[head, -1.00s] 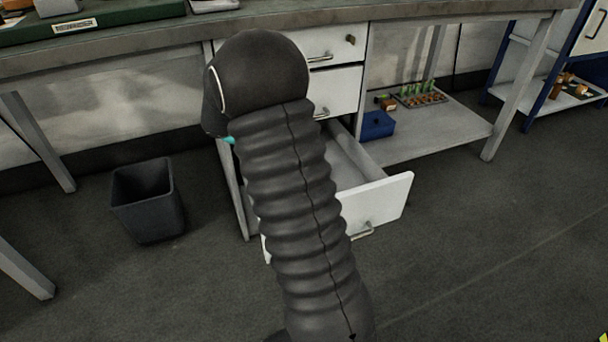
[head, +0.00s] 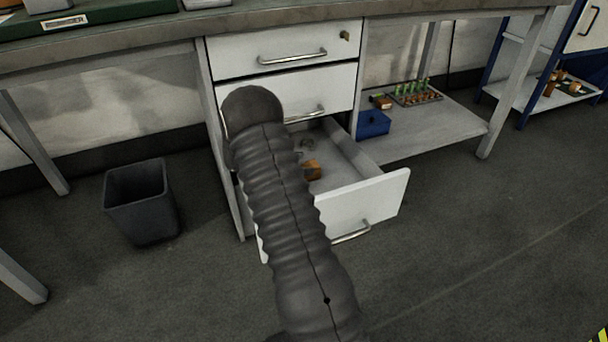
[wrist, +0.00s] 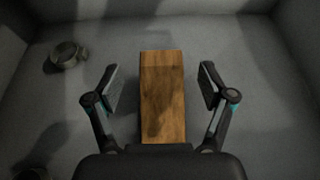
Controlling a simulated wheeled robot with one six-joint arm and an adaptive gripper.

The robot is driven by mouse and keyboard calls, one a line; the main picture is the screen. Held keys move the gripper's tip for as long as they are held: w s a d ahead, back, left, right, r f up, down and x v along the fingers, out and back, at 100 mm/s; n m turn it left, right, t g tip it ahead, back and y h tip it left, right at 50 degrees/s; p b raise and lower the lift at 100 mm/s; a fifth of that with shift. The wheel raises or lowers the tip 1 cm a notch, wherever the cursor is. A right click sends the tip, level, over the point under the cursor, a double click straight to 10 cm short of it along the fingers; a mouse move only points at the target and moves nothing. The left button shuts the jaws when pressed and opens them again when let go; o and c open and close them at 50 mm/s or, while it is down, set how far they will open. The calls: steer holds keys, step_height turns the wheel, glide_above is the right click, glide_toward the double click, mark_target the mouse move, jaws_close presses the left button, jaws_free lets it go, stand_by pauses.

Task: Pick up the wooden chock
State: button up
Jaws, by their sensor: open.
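The wooden chock (wrist: 162,95) is a brown block with visible grain, lying on the grey drawer floor in the wrist view. In the head view an orange-brown piece that looks like the chock (head: 312,170) shows inside the open bottom drawer (head: 372,200). My gripper (wrist: 160,88) is open, with one finger on each side of the chock and a gap on both sides. The near end of the chock is hidden by the gripper body. In the head view my arm hides the gripper.
A small round metal object (wrist: 67,55) lies in the drawer left of the chock. A dark item sits at the lower left. The drawer walls enclose the space. A blue box (head: 373,123) stands on the shelf to the right, and a dark bin (head: 142,200) on the floor.

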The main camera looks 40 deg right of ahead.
mark_target(313, 164)
steer(key=x, duration=0.4)
steer(key=c, duration=1.3)
